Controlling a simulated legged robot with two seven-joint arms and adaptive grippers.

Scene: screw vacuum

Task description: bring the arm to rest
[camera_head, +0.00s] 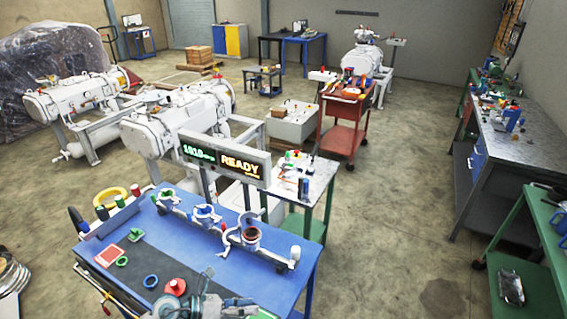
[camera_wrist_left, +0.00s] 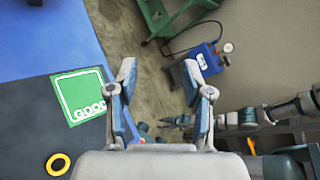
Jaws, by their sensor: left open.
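My left gripper (camera_head: 225,302) is low in the head view, over the front right part of the blue bench (camera_head: 190,222). In the left wrist view its two fingers (camera_wrist_left: 160,75) stand apart with nothing between them. A green GOOD card (camera_wrist_left: 79,93) lies on the bench's dark mat beside the left finger. A grey jointed arm, seemingly my right one, enters the wrist view from the right.
The bench holds clamp fittings (camera_head: 205,213), a red card (camera_head: 109,256), a blue ring (camera_head: 150,281) and a red knob part (camera_head: 175,287). The READY display (camera_head: 241,165) stands behind. A yellow ring (camera_wrist_left: 58,164) lies near the gripper.

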